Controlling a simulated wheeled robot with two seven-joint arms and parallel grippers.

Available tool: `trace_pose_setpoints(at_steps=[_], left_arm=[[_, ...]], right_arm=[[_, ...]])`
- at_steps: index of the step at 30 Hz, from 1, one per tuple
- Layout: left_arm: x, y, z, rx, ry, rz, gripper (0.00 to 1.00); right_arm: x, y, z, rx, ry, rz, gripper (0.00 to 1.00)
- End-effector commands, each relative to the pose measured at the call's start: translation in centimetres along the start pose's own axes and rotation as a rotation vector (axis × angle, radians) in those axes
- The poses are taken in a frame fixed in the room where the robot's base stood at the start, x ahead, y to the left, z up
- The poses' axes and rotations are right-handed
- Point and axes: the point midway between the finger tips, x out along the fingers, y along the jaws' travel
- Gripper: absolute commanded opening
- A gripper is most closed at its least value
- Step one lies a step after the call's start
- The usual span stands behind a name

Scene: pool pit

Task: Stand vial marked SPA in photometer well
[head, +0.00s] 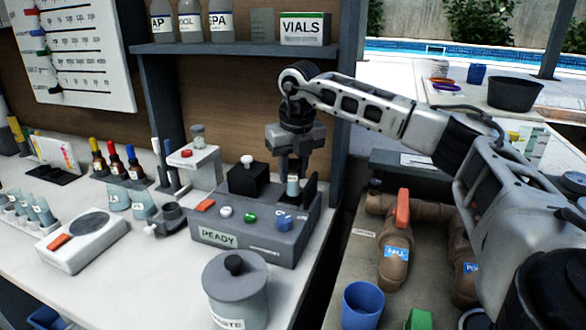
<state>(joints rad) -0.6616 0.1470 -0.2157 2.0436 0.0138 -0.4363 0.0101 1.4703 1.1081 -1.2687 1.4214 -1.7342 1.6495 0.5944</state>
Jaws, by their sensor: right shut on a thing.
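The photometer (218,219) is a dark grey box with a READY display and several coloured buttons, near the bench's right edge. My right gripper (293,179) points down over its back right part. It is shut on a small pale vial (292,187), which is upright. The mark on this vial cannot be read. The well is hidden, so I cannot tell whether the vial's base is inside it or just above. A dark upright flap stands right beside the vial. My left gripper is not in view.
A lidded waste pot (236,292) stands in front of the photometer. A white device (82,243) and a rack of vials (28,212) are to the left. A stand with a white head (194,164) is behind. A shelf (230,46) with bottles hangs above.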

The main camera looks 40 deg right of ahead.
Motion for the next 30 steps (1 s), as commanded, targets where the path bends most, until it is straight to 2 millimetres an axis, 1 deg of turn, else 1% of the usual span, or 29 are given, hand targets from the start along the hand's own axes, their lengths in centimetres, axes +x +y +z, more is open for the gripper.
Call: trace_pose_setpoints(at_steps=[7,17,30], left_arm=[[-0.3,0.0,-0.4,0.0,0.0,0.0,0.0],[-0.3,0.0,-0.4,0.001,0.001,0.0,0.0],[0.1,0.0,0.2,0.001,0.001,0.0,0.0]], right_arm=[[-0.1,0.0,0.3,0.0,0.001,0.0,0.06],[0.1,0.0,0.3,0.0,0.0,0.0,0.06],[1.3,0.0,0.1,0.0,0.0,0.0,0.06]])
